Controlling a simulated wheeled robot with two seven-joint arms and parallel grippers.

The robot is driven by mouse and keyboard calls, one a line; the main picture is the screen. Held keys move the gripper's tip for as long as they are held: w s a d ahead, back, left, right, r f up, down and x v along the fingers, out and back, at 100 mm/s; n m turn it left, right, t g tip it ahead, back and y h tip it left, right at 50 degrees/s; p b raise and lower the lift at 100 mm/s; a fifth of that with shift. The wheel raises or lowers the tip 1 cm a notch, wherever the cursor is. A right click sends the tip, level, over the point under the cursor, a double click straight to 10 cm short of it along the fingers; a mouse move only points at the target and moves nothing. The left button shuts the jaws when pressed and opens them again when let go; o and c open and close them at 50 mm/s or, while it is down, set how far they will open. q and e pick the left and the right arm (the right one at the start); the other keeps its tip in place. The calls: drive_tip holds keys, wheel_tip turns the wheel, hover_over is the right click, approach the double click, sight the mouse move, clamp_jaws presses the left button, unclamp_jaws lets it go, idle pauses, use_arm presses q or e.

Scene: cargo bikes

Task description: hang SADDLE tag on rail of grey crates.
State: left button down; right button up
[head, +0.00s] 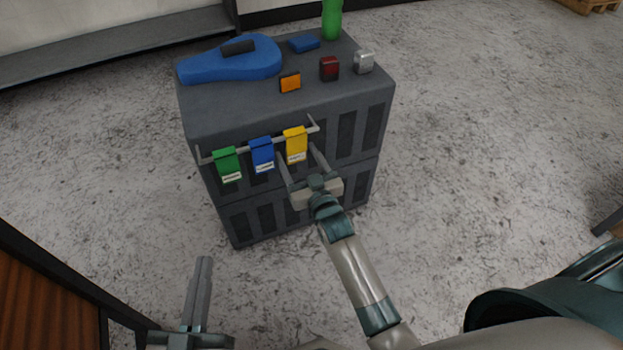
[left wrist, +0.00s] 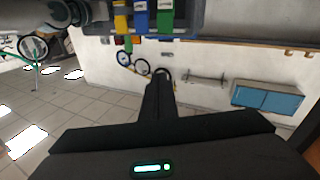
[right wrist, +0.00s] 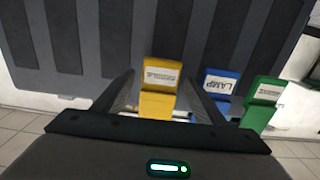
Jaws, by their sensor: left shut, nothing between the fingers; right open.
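A yellow tag (head: 296,144) hangs at the right end of the rail (head: 244,150) on the grey crates (head: 228,215). Its label shows in the right wrist view (right wrist: 157,76), too small to read surely. A blue tag (head: 262,154), labelled LAMP in the right wrist view (right wrist: 220,84), and a green tag (head: 228,163) hang to its left. My right gripper (head: 297,151) is open, its fingers either side of the yellow tag's lower part, with gaps visible. My left gripper (head: 205,260) is shut and empty, low in front of the crates and away from them.
On the crates' top lie a blue case (head: 228,62), a blue block (head: 304,43), an orange reflector (head: 290,83), a red light (head: 329,68), a silver piece (head: 364,62) and a green cylinder (head: 332,20). A wooden piece (head: 48,300) stands lower left. The floor right of the crates is clear.

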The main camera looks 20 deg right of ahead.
drive_tip(key=shift+s, duration=0.75)
use_arm(q)
wheel_tip(320, 180, down, 8)
drive_tip(key=a+g+y+p, duration=0.1)
drive_tip(key=a+g+p, duration=0.1)
drive_tip(key=g, duration=0.3)
drive_tip(key=shift+s+y, duration=0.3)
drive_tip(key=shift+s, duration=0.1)
use_arm(e)
drive_tip(key=s, duration=1.5)
drive_tip(key=shift+s+d, duration=0.25)
drive_tip(key=shift+s, duration=0.05)
use_arm(q)
drive_tip(key=shift+r, duration=0.1)
